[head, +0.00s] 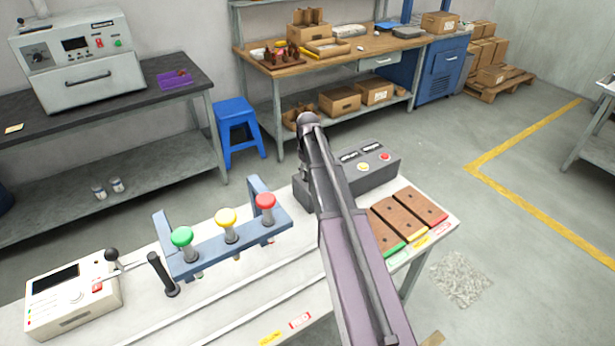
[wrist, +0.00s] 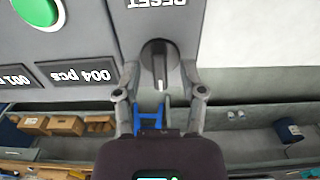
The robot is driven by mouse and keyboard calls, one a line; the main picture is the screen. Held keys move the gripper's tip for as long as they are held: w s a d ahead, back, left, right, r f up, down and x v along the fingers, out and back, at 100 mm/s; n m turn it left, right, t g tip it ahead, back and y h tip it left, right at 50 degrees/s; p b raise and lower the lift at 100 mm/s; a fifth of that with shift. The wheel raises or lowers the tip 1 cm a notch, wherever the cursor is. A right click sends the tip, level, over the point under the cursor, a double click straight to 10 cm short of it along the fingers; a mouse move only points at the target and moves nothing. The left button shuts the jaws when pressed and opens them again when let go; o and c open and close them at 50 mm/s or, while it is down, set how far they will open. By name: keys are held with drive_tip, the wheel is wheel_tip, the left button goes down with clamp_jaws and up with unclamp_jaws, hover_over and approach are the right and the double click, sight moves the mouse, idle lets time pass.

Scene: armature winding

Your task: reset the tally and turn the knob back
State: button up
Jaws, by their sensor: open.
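The dark grey control box (head: 345,177) stands at the back of the white bench, partly behind my arm. In the wrist view its panel (wrist: 96,40) shows a tally display (wrist: 83,75) reading 004 pcs, a green button (wrist: 40,10) and a RESET label (wrist: 157,3). The black knob (wrist: 159,60) has a pale pointer line running down the picture. My gripper (wrist: 160,78) is open, with one finger on each side of the knob. I cannot tell whether the fingers touch it. In the head view my arm hides the knob and gripper.
A blue rack (head: 225,247) with green, yellow and red knobs stands left of my arm. A white box (head: 72,300) with a lever is further left. Brown blocks (head: 405,222) lie right of my arm. A blue stool (head: 238,130) stands on the floor behind the bench.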

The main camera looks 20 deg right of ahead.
drive_tip(key=shift+f, duration=0.3)
clamp_jaws()
